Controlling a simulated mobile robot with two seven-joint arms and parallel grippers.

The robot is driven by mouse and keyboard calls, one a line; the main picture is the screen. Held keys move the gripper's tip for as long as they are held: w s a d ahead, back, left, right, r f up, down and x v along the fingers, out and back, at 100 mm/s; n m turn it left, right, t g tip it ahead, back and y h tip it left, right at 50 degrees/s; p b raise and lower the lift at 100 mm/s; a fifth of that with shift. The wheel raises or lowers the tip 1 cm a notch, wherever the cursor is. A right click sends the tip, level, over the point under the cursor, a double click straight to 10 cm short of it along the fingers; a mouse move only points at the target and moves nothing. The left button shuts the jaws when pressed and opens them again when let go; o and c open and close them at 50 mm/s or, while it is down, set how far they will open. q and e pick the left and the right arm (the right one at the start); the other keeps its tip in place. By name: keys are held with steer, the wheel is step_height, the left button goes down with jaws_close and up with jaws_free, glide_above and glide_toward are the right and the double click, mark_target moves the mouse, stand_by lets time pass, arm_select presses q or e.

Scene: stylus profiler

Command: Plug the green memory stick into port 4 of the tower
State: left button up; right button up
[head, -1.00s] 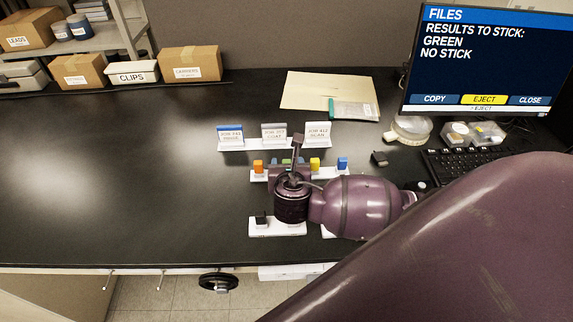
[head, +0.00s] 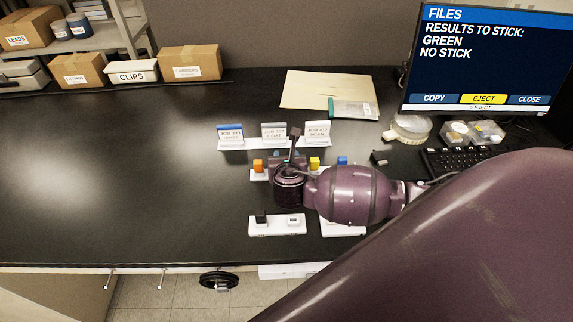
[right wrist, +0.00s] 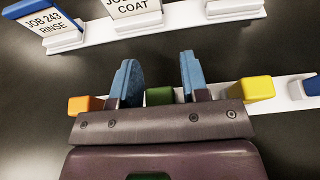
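The green memory stick (right wrist: 160,96) stands in a white rack (right wrist: 288,88) between an orange stick and a yellow stick. My right gripper (right wrist: 158,66) is open in the right wrist view, with one blue finger on each side of the green stick and a gap showing on both sides. In the head view the right gripper (head: 289,160) is over the middle of the rack and hides most of the green stick. My left gripper is not in view. I cannot make out the tower or port 4. The monitor (head: 480,55) reads "GREEN" and "NO STICK".
The orange stick (head: 258,165), yellow stick (head: 314,163) and blue stick (head: 342,161) stand close by. Job cards (head: 274,132) stand behind. A white strip (head: 277,227) with small items is in front. A keyboard (head: 470,160) is at right. The left desktop is clear.

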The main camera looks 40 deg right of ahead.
steer(key=c, duration=0.7)
steer(key=shift+r, duration=0.1)
step_height(320, 180, up, 20)
steer(key=shift+f, duration=0.1)
steer(key=o, duration=0.4)
steer(key=shift+c, duration=0.2)
jaws_close()
